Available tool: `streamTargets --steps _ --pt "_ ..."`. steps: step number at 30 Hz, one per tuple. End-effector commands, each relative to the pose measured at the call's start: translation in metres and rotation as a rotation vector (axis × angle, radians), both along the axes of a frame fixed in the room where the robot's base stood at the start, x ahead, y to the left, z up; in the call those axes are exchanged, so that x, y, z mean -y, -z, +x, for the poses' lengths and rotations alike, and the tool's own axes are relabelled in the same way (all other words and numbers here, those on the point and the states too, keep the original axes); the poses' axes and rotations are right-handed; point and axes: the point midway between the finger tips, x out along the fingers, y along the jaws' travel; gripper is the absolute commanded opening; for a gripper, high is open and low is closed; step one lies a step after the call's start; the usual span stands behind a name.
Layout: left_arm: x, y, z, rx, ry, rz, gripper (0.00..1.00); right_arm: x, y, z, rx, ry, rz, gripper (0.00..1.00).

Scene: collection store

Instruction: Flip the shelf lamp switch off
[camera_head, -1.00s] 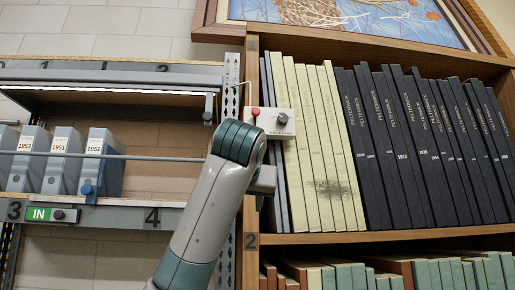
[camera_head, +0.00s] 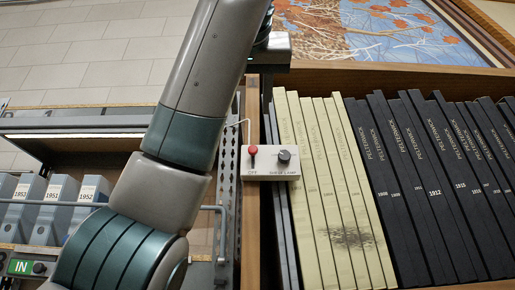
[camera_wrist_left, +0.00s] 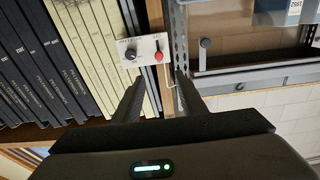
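A pale switch box (camera_head: 270,176) is fixed at the left edge of the bookcase. It bears a red-knobbed lever (camera_head: 253,150) with "OFF" printed below it, and a dark round knob (camera_head: 284,157) at its right. The red knob stands at the upper part of the box. In the left wrist view, which is turned over, the box (camera_wrist_left: 145,42) lies beyond the fingers and the red knob (camera_wrist_left: 158,57) lies between their lines. My left gripper (camera_wrist_left: 160,92) is open and empty, above the box and apart from it. My right gripper is out of view.
Tall cream volumes (camera_head: 335,180) and black volumes (camera_head: 430,170) stand right of the box. A metal rack with grey-blue box files (camera_head: 55,208) and a pale strip under its shelf (camera_head: 70,135) is at left. A perforated metal post (camera_head: 228,185) adjoins the bookcase.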

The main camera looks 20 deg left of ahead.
Motion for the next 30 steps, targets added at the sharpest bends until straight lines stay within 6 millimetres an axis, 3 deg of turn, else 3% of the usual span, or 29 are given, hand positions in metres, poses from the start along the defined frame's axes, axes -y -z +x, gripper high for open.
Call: streamTargets --steps 8,14,30 --pt "0.000 0.000 0.003 -0.001 0.000 0.001 0.38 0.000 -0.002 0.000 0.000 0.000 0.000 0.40" --pt "-0.004 -0.001 0.017 -0.002 0.000 0.001 0.38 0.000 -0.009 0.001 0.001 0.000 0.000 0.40" --pt "-0.030 -0.004 0.102 -0.003 -0.001 0.000 0.38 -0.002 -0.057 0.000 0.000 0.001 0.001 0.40"
